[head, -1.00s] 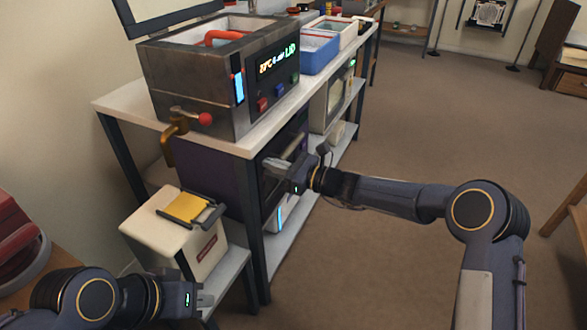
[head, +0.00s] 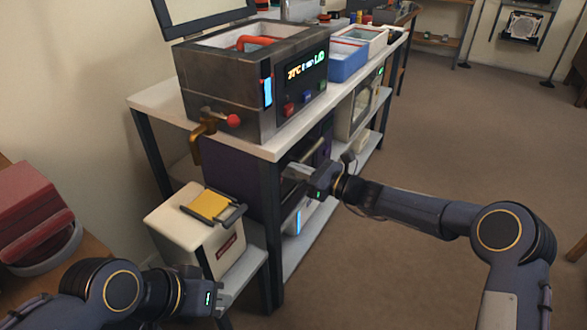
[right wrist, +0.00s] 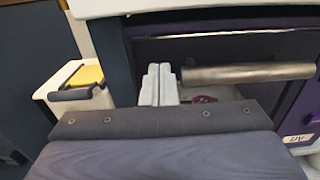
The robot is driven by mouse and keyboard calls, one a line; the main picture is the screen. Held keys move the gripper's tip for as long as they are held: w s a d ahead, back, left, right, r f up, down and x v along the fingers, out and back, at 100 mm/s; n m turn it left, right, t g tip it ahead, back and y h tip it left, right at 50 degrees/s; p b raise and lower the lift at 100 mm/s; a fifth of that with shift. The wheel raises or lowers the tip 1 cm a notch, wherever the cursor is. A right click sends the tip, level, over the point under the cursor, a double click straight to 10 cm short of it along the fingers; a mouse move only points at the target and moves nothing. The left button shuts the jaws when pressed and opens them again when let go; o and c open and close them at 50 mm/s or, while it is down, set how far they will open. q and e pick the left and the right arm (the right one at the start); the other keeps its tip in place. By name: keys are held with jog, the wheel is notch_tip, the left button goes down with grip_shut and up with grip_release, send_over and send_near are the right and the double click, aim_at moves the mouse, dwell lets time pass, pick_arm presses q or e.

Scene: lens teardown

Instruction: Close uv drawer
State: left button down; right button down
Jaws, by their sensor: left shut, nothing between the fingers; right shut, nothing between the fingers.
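The purple UV unit (head: 228,170) stands under the white bench top. In the right wrist view its purple front (right wrist: 296,98) carries a "UV" label (right wrist: 297,139) at the lower right. A metal bar handle (right wrist: 248,73) runs across the front. My right gripper (head: 290,171) is shut and empty at this front. Its fingertips (right wrist: 158,70) are just left of the handle's end; I cannot tell whether they touch anything. How far the drawer stands out is unclear, as my gripper partly hides it. My left gripper (head: 226,298) is shut and empty at the lower left, away from the drawer.
A metal bath (head: 240,85) with a brass tap stands on the bench above the unit. A white box (head: 190,240) with a yellow top sits on a low stand beside it. A dark bench leg (head: 270,240) is close to my right gripper. The floor (head: 430,140) to the right is clear.

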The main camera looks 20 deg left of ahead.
jog(key=p+v, duration=0.2)
jog(key=v, duration=1)
jog(key=s+d+r+n+g+h, duration=0.1)
jog(key=s+d+r+n+h, duration=0.25)
jog(key=s+d+n, duration=0.4)
jog(key=s+d+r+n+g+h, duration=0.1)
jog(key=s+d+r+n+h, duration=0.3)
jog(key=s, duration=0.6)
jog(key=s+d+f+n+t+h, duration=0.35)
jog(key=s+d+n+h, duration=0.35)
jog(key=s+d, duration=0.95)
notch_tip(320, 180, up, 24)
jog(key=s+a+p, duration=0.1)
jog(key=p, duration=2.4)
jog(key=shift+s+a+n+y, duration=0.25)
jog(key=shift+n+y, duration=0.1)
jog(key=shift+y, duration=0.1)
